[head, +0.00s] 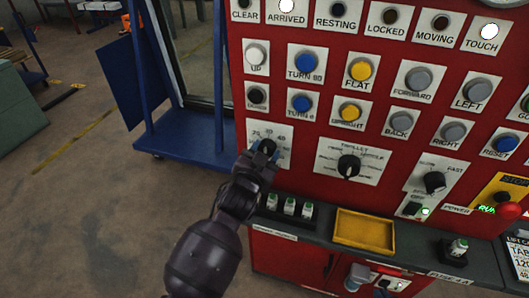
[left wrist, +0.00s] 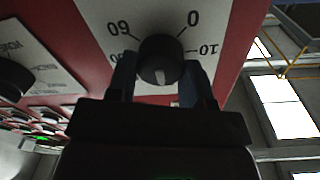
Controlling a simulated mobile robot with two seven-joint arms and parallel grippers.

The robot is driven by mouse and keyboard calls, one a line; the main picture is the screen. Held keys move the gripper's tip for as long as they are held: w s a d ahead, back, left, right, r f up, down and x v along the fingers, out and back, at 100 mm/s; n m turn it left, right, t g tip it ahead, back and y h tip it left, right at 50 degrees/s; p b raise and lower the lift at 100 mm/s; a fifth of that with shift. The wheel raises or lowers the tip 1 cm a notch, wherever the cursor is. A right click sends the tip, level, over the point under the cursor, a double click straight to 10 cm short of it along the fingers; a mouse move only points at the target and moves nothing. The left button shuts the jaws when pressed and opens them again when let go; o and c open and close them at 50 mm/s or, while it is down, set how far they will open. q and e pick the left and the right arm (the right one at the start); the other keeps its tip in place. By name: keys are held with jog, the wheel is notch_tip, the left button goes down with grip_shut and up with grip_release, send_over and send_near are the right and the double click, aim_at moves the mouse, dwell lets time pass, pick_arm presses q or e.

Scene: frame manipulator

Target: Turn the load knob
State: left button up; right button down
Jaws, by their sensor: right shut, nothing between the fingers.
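The load knob (head: 268,146) is a small black dial on a white numbered plate (head: 284,134) at the lower left of the red panel. In the left wrist view the knob (left wrist: 160,60) is seen close up with a pale pointer mark, and 60, 0 and 10 on the plate around it. My left gripper (head: 264,150) reaches up to the knob from below. Its two blue-grey fingers (left wrist: 158,80) lie on either side of the knob and appear to close against it. My right gripper is in neither view.
A trolley selector knob (head: 349,166) and a speed knob (head: 434,182) sit to the right. Rows of push buttons (head: 361,71) are above. A ledge below holds a yellow tray (head: 364,231) and small switches (head: 289,206). A blue frame (head: 187,133) stands left of the panel.

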pick_arm(q)
jog(key=c, duration=0.3)
jog(key=shift+r+m+p, duration=0.1)
jog(key=shift+m+p, duration=0.85)
jog(key=shift+m, duration=0.55)
jog(key=m+p, duration=0.1)
jog(key=m, duration=0.1)
jog(key=shift+m, duration=0.3)
jog(key=m+p, duration=0.1)
jog(key=m, duration=0.1)
jog(key=shift+m, duration=0.3)
jog(key=m, duration=0.3)
jog(key=shift+d+y+p, duration=0.1)
jog(key=shift+y+p, duration=0.2)
jog(key=shift+f+m, duration=0.2)
jog(key=shift+m, duration=0.9)
jog(key=shift+s+m, duration=0.1)
jog(key=shift+m, duration=0.4)
pick_arm(e)
jog(key=shift+w+r, duration=0.25)
jog(key=shift+r, duration=1.2)
jog(key=shift+w+r, duration=0.2)
jog(key=shift+r, duration=1.25)
jog(key=shift+s, duration=0.15)
